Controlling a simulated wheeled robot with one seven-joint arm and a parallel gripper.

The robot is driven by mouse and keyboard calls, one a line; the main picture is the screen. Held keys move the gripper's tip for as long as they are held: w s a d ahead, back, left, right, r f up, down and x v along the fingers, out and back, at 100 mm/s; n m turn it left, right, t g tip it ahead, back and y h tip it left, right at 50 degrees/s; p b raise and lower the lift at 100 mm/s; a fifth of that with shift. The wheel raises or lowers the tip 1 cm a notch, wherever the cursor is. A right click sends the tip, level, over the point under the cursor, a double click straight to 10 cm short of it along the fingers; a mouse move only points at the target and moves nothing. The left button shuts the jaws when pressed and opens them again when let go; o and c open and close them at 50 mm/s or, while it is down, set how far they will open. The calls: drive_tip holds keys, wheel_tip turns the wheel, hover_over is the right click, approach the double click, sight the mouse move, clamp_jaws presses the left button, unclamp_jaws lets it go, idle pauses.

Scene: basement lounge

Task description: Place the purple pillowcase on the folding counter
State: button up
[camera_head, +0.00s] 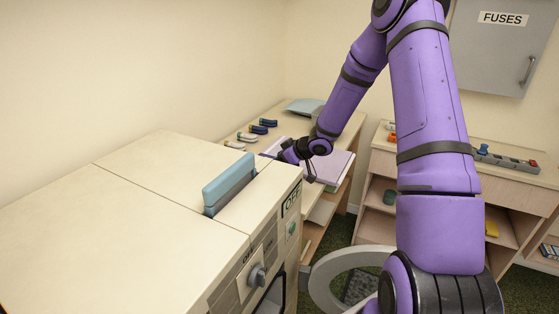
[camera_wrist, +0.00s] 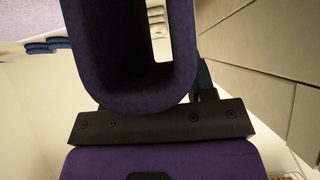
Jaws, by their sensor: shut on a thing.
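The purple pillowcase (camera_head: 335,166) is a flat, pale lavender folded piece at the right part of the folding counter (camera_head: 342,126), a light wooden top behind the machines. My gripper (camera_head: 309,172) is shut on its near edge, and the hand hides part of it. I cannot tell whether the pillowcase rests fully on the top or is slightly above it. In the wrist view my dark purple and black hand fills the middle and hides the fingertips. A pale lavender surface shows at the upper left there.
Dark blue and pale rolled items (camera_head: 263,125) and a grey-blue folded piece (camera_head: 305,106) lie on the counter. A cream machine (camera_head: 150,190) with a blue upright piece (camera_head: 229,184) stands in front. Its round door (camera_head: 335,260) is open. A wooden shelf unit (camera_head: 505,180) stands at right.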

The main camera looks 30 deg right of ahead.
drive_tip(key=o, duration=1.2)
drive_tip(key=shift+f, duration=0.1)
drive_tip(key=shift+s+d+r, duration=0.15)
drive_tip(key=shift+r, duration=0.15)
drive_tip(key=v, duration=1.1)
drive_tip(key=s+a+r+m+h, duration=0.2)
drive_tip(key=s+r+h, duration=0.3)
drive_tip(key=r, duration=0.5)
drive_tip(key=s+a+r+m+h, duration=0.25)
drive_tip(key=s+r+h, duration=0.2)
drive_tip(key=r, duration=0.55)
drive_tip(key=s+a+r+m+g+y, duration=0.1)
drive_tip(key=s+a, duration=0.4)
drive_tip(key=s, duration=0.6)
drive_tip(key=s+a+r+m+g+y, duration=0.1)
drive_tip(key=s+a, duration=0.4)
drive_tip(key=s, duration=0.7)
drive_tip(key=shift+a+r+g+y, duration=0.3)
drive_tip(key=shift+r+g+y, duration=0.05)
drive_tip(key=shift+g+y, duration=0.5)
